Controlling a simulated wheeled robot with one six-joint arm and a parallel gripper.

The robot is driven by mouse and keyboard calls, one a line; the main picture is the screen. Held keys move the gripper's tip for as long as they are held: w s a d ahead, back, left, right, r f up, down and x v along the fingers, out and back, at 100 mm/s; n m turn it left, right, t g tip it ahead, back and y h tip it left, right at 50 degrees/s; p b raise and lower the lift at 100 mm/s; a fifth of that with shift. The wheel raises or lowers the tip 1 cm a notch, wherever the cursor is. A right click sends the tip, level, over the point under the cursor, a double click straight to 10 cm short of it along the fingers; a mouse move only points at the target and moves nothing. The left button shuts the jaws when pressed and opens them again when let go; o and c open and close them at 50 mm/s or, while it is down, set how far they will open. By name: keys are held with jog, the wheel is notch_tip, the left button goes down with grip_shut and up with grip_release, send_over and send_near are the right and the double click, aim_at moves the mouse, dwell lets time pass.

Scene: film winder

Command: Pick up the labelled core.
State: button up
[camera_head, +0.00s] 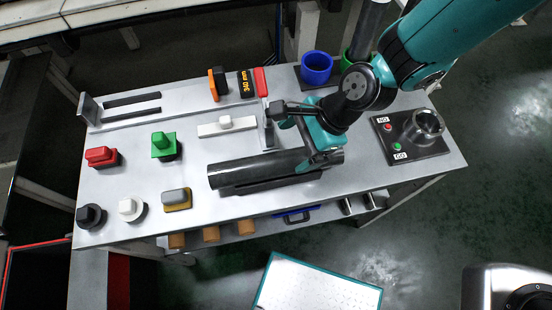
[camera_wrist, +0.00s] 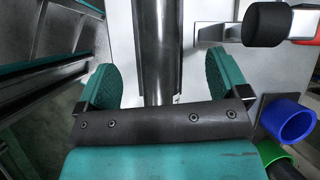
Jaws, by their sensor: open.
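No label can be read on any core. A long dark tube (camera_head: 235,172) lies in a black cradle (camera_head: 262,186) along the front of the grey table. My gripper (camera_head: 298,142) is over the right part of the tube, its jaws apart. In the wrist view my gripper (camera_wrist: 160,70) has two teal pads standing wide, with a grey cylinder (camera_wrist: 158,85) running between them, apart from both pads. I cannot tell how high the jaws are above it. Brown cylinders (camera_head: 211,234) sit on the lower shelf, partly hidden by the tabletop.
A blue cup (camera_head: 316,67) and a green cup stand behind my arm. A box marked NG and GO (camera_head: 409,152) is at the right. A 340 mm display (camera_head: 246,83) is at the back. Several coloured knobs, including a red one (camera_head: 102,157), fill the left side.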

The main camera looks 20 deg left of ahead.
aim_at(281, 160)
jog(key=shift+d+p+x, duration=0.15)
jog(key=shift+p+x, duration=0.5)
jog(key=shift+x, duration=1)
jog(key=shift+d+p+x, duration=0.15)
jog(key=shift+p+x, duration=0.45)
jog(key=shift+x, duration=1.1)
jog(key=shift+s+f, duration=0.1)
jog(key=shift+c, duration=0.3)
jog(key=c, duration=1.1)
